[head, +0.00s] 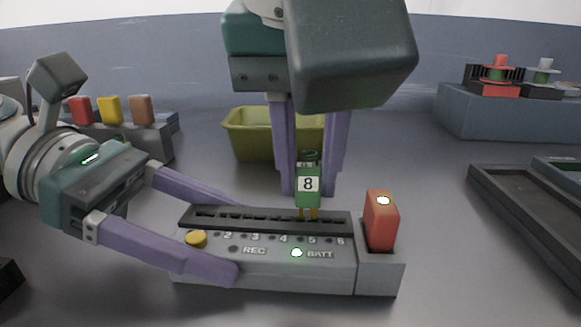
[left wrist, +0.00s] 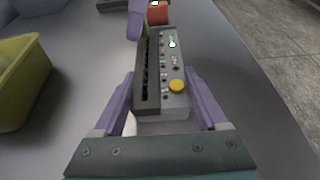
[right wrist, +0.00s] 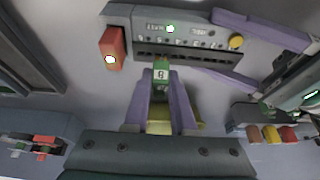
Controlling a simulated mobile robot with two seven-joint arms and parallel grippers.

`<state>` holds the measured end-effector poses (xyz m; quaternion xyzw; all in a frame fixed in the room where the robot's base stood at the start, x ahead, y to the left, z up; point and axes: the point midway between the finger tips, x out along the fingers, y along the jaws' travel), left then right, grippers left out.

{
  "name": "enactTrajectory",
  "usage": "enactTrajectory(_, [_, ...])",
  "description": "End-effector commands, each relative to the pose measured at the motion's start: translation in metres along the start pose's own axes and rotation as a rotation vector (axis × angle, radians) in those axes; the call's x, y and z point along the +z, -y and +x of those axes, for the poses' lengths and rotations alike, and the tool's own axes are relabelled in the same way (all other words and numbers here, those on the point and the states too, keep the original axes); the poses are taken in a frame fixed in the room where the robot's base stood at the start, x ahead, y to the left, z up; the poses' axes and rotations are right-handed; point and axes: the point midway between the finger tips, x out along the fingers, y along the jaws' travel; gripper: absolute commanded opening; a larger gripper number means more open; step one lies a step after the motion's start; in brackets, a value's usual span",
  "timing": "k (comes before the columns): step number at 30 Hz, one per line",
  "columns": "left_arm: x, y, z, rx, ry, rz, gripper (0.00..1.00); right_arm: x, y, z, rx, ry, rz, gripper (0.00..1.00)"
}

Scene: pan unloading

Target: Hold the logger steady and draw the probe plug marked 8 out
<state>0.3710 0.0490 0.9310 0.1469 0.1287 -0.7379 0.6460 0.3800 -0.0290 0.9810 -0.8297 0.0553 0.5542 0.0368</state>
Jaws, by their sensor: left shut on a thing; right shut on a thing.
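The grey logger (head: 330,270) lies on the table with a row of numbered sockets, a yellow button (head: 196,239) and a lit BATT lamp. The green probe plug marked 8 (head: 308,186) stands upright at the slot row near sockets 5 and 6, its gold pins showing at its foot. Whether the pin tips are still inside is hidden. My left gripper (head: 235,235) is shut on the logger's left end, one finger along the front and one behind; it also shows in the left wrist view (left wrist: 160,105). My right gripper (head: 310,190) is shut on the plug from above and behind.
A red block with a lit lamp (head: 381,220) stands at the logger's right end. An olive bin (head: 249,135) is behind. Red, yellow and brown plugs (head: 110,110) stand in a rack at back left. A dark tray (head: 530,205) lies at right; a grey block (head: 500,115) is behind it.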

Motion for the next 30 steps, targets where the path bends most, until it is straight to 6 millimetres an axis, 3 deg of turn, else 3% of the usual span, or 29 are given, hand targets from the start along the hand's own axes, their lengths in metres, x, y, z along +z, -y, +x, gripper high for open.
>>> enactTrajectory(28, [0.001, 0.000, 0.000, 0.000, 0.001, 0.001, 0.00, -0.013, 0.000, -0.024, 0.000, 0.001, 0.000, 0.00])
enactTrajectory(29, [0.001, 0.000, 0.000, 0.000, 0.001, 0.001, 0.76, -0.013, 0.000, -0.024, 0.000, 0.001, 0.000, 0.00])
enactTrajectory(30, [0.001, 0.000, 0.000, 0.000, 0.001, 0.001, 0.80, -0.013, 0.000, -0.024, 0.000, 0.000, 0.000, 0.00])
